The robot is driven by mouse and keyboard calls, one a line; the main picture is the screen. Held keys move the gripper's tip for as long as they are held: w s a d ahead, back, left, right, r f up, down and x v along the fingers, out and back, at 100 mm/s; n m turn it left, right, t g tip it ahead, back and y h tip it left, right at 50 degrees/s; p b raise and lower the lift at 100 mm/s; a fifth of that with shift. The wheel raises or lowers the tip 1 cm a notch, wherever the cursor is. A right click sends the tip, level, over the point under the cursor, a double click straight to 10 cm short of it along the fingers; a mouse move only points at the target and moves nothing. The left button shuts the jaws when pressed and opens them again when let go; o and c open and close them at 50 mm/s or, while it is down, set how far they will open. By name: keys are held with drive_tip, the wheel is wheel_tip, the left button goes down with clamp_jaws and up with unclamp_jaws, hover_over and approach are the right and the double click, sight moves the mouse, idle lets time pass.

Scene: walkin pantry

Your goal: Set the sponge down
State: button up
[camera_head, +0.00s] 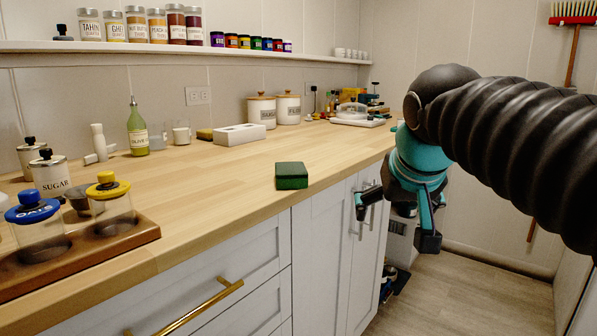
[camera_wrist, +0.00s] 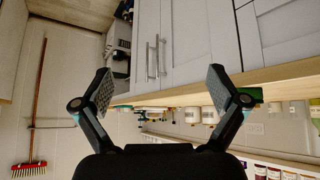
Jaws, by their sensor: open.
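The green sponge (camera_head: 291,176) lies flat on the wooden counter (camera_head: 215,170), near its front edge. My gripper (camera_head: 398,222) is open and empty, out in front of the cabinet doors and to the right of the sponge, apart from it. In the wrist view my gripper (camera_wrist: 160,88) shows its two fingers spread wide with nothing between them. A green patch by the right finger in the wrist view looks like the sponge (camera_wrist: 250,95), partly hidden by that finger.
A wooden tray (camera_head: 140,230) with lidded jars stands at the front left. A white block-shaped box (camera_head: 240,134) and white canisters (camera_head: 262,110) stand toward the wall. The counter around the sponge is clear. Cabinet doors with handles (camera_wrist: 152,62) are below the counter.

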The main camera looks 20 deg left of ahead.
drive_tip(key=n+t+y, duration=0.1)
drive_tip(key=y, duration=0.1)
approach(291, 168)
drive_tip(key=d+v, duration=0.1)
drive_tip(key=v, duration=0.2)
drive_tip(key=x, duration=0.8)
drive_tip(key=shift+w+a+f, duration=0.15)
drive_tip(key=shift+w+a, duration=0.15)
drive_tip(key=shift+a+x, duration=0.15)
drive_tip(key=shift+x, duration=1.15)
drive_tip(key=shift+a+x, duration=0.1)
drive_tip(key=shift+x, duration=1.2)
drive_tip(key=shift+s, duration=0.1)
drive_tip(key=c, duration=0.9)
drive_tip(key=shift+o, duration=0.2)
